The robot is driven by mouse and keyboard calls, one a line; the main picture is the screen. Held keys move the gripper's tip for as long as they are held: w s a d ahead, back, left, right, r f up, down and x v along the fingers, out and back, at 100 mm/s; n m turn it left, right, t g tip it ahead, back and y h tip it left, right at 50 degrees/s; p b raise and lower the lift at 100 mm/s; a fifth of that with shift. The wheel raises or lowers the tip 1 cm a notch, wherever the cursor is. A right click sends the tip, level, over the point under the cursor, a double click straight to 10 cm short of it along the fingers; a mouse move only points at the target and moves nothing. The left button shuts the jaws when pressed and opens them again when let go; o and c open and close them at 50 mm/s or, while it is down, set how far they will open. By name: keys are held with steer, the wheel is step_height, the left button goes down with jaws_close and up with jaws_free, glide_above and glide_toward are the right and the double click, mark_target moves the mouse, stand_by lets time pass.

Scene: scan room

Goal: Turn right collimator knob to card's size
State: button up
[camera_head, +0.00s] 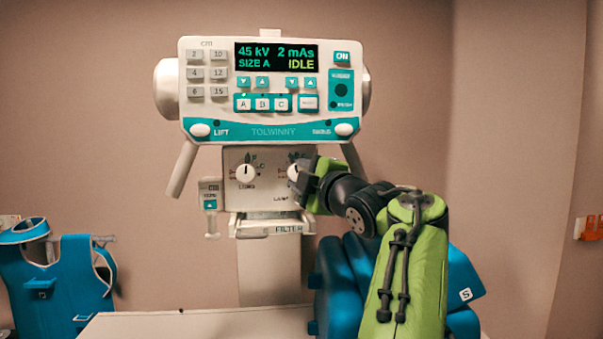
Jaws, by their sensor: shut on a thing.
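The X-ray head's white collimator panel (264,205) hangs below the teal and white control console (270,90). The left collimator knob (245,173) is white and round with a dark pointer mark standing roughly upright. The right collimator knob (293,171) is mostly hidden behind my gripper (299,182), with its left edge showing. My gripper comes in from the right and is shut on this knob. The knob's pointer and most of its scale cannot be read. No size card is recognisable in view. The console display reads 45 kV, 2 mAs, SIZE A, IDLE.
A filter slot (287,229) lies below the panel, and a small hanging control (210,205) is at its left. A white table (190,326) is in front. Blue protective aprons (80,275) hang at the left; a blue padded object (345,280) stands behind my arm.

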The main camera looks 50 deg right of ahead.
steer(key=shift+n, duration=0.3)
steer(key=o, duration=1)
steer(key=shift+o, duration=0.2)
steer(key=p+v, duration=0.1)
steer(key=v, duration=1.4)
steer(key=shift+s+p, duration=0.3)
steer(key=shift+s, duration=0.05)
steer(key=shift+w+a+r, duration=0.1)
steer(key=shift+a, duration=0.1)
